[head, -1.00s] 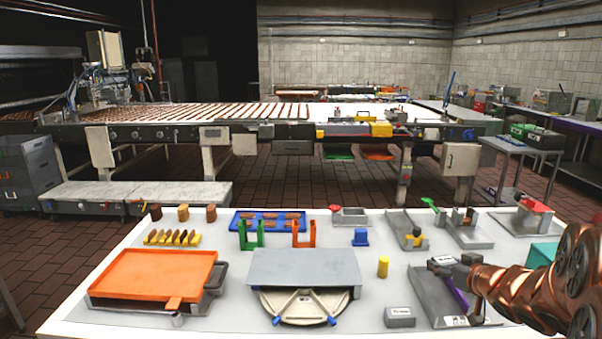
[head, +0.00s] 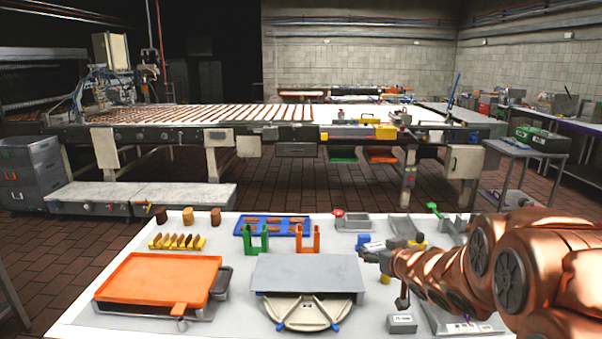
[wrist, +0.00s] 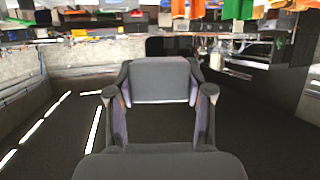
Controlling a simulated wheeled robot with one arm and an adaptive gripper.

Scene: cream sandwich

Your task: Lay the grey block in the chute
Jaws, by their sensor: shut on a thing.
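My gripper (head: 380,256) is at the end of the copper arm, above the table, right of the grey plate. It is shut on a pale grey piece with dark marks, which I take as the grey block (head: 372,246); its lower part is hard to make out. In the wrist view, grey gripper parts (wrist: 160,100) fill the middle, and the block cannot be told apart from them. Several grey trays stand on the right. The one at the right front (head: 455,318) is partly hidden by my arm; I cannot tell which tray is the chute.
The grey plate (head: 305,270) on a round base is left of my gripper. Green (head: 254,240) and orange (head: 309,238) uprights stand behind it. An orange tray (head: 155,278) is at left. A labelled grey box (head: 401,324) and a blue piece (head: 363,241) are close by.

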